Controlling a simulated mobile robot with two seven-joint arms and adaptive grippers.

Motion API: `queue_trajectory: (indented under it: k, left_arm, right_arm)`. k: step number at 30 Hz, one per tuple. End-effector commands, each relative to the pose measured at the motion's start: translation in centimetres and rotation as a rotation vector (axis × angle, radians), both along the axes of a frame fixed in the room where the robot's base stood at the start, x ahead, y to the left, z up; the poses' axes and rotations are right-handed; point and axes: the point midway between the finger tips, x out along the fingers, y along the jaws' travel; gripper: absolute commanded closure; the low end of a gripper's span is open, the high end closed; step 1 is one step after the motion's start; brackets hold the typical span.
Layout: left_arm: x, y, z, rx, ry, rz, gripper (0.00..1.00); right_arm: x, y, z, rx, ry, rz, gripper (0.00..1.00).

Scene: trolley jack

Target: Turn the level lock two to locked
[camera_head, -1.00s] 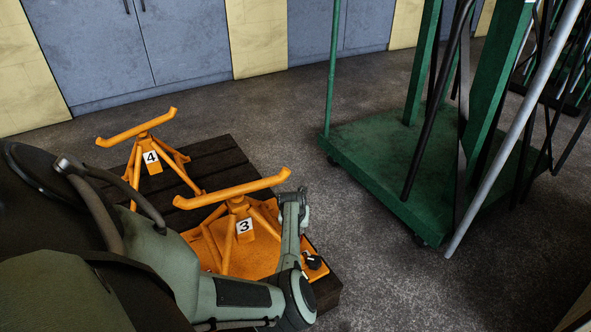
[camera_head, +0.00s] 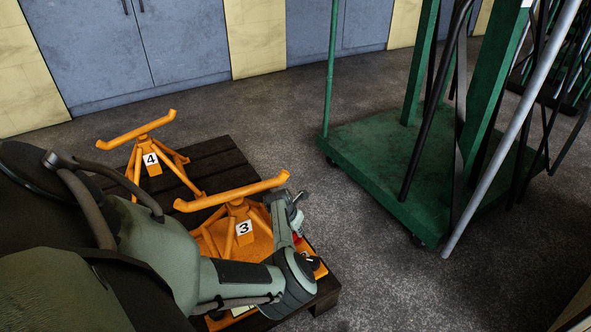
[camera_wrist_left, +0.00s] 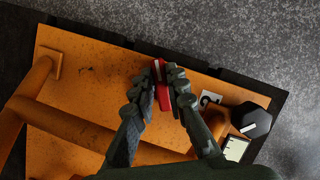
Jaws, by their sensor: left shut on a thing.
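In the left wrist view, a red lever-like piece with a pale stripe (camera_wrist_left: 161,70) sits over the orange plate (camera_wrist_left: 95,75), near its edge. It is likely level lock two, but I cannot read a name on it. My left gripper (camera_wrist_left: 168,82) is shut on this red piece, with a fingertip on each side. The fingers hide part of it. Beside it are a partly covered white label (camera_wrist_left: 208,98) and a black knob with a white mark (camera_wrist_left: 251,119). In the head view, a bit of red (camera_head: 297,237) shows beside my left wrist. My right gripper is out of view.
An orange stand marked 3 (camera_head: 244,227) rises close behind my left wrist. A stand marked 4 (camera_head: 151,159) is farther back on the dark slatted platform (camera_head: 215,160). A green trolley (camera_head: 385,170) stands at the right, with clear floor between.

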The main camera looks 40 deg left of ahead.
Motion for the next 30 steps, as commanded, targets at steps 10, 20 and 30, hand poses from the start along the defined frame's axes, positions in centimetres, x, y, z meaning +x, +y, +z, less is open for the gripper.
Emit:
queue_trajectory:
  k: [10,20,30]
  left_arm:
    - [0.0,-0.1,-0.1,-0.001,0.002,0.000,0.72]
    - [0.0,0.0,0.0,-0.001,0.001,0.001,0.66]
    - [-1.3,-0.3,3.2,0.002,-0.002,0.003,0.66]
  right_arm:
    - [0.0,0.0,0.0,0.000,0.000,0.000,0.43]
    - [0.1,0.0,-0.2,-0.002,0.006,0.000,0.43]
    - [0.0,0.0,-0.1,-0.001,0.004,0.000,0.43]
